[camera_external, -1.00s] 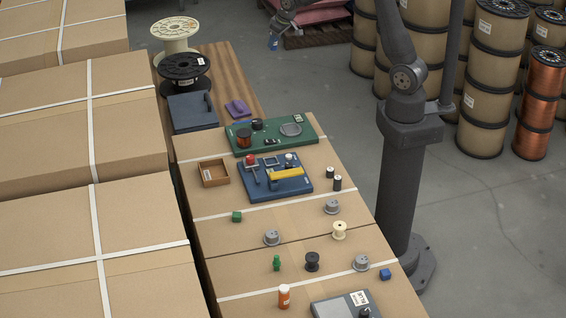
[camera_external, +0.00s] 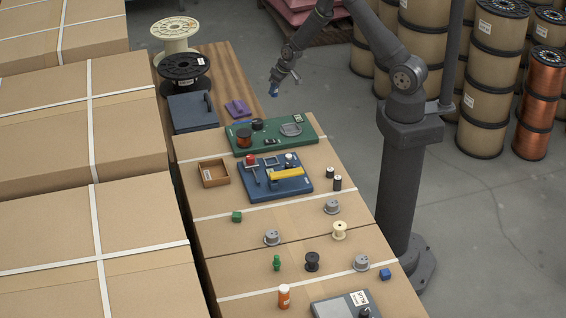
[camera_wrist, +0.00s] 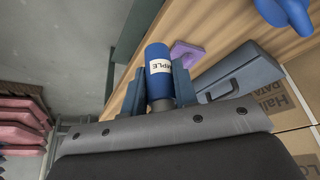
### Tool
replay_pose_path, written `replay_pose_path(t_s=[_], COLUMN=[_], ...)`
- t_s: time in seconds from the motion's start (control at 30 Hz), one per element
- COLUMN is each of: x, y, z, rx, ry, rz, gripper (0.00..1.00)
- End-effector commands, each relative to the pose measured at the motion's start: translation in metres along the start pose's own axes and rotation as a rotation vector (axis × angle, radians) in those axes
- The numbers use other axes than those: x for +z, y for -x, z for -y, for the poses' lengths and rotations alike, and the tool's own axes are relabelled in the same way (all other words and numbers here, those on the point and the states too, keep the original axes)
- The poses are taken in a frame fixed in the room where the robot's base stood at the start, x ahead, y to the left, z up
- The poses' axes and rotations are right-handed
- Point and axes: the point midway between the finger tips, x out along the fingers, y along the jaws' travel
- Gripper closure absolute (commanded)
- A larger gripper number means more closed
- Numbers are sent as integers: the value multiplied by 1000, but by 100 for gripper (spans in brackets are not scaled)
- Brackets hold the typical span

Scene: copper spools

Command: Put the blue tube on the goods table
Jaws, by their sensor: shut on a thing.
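The blue tube (camera_wrist: 158,62) has a white label reading "...MPLE" and stands between the fingers of my gripper (camera_wrist: 160,92) in the wrist view. My gripper (camera_external: 275,86) is shut on it. In the external view the tube (camera_external: 274,93) hangs in the air beside the right edge of the wooden tabletop (camera_external: 232,70), which I take to be the goods table. That tabletop also shows in the wrist view (camera_wrist: 215,35). The tube's lower end is hidden by my gripper.
A purple block (camera_external: 238,107) and a grey-blue case with a handle (camera_external: 193,111) occupy the tabletop's near end. Black (camera_external: 184,68) and cream (camera_external: 175,33) spools stand behind. The tabletop's right strip is bare. A green board (camera_external: 272,132) with small parts lies nearer.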

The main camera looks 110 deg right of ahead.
Motion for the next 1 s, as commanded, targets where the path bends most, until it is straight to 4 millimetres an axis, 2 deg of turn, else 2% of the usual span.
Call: replay_pose_path(t_s=[0.17,0.43,0.6,0.83,1.0], x=[-3,-12,-17,-15,-6], y=[-21,-62,-80,-91,-112], z=[25,77,99,105,104], rx=[-2,-2,-1,0,-1], ry=[7,7,4,1,1], rz=[1,1,0,1,1], gripper=[98,98,98,98,98])
